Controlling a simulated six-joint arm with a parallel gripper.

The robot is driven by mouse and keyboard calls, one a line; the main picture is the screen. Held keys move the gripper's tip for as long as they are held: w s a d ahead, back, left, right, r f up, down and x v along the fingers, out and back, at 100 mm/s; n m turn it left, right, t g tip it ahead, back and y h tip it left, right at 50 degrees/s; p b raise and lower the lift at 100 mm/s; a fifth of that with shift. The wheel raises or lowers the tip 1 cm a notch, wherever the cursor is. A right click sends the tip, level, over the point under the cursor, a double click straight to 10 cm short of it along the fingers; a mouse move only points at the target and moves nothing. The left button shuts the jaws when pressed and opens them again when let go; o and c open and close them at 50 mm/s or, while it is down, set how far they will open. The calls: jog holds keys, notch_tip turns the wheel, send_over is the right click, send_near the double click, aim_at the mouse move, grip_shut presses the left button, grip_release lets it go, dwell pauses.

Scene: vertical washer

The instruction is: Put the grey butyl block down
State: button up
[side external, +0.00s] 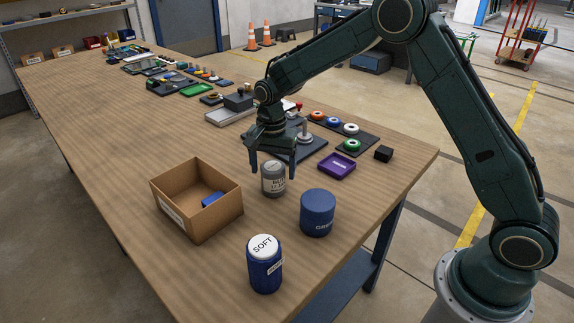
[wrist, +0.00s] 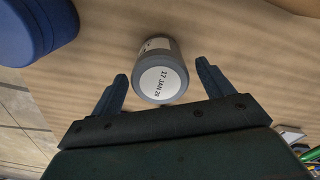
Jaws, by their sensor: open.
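The grey butyl block (side external: 273,187) is a grey cylinder with a white label, standing upright on the wooden table. In the wrist view its round end (wrist: 160,82) shows a label reading 17 JAN 28. My gripper (side external: 273,171) is open and points down at the block from above. In the wrist view the two fingers of my gripper (wrist: 162,70) are spread, one on each side of the block, with visible gaps. Whether the fingertips reach below its top, I cannot tell.
A blue cylinder (side external: 317,214) stands close at the right, and a blue jar marked SOFT (side external: 265,268) stands in front. A cardboard box (side external: 187,222) with a blue item is at the left. A purple tray (side external: 336,166) lies behind at the right. Bare table lies between them.

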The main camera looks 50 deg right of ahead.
notch_tip(320, 180, up, 8)
jog(key=shift+r, duration=0.5)
dwell(0.5)
jog(key=shift+s+r, duration=0.15)
jog(key=shift+r, duration=0.1)
jog(key=s+d+r+n+t, duration=0.25)
jog(key=s+r+n, duration=0.35)
jog(key=s+r, duration=0.8)
jog(key=s+f+n+t, duration=0.3)
jog(key=s+n, duration=0.3)
jog(key=s, duration=1.3)
jog(key=shift+d, duration=0.25)
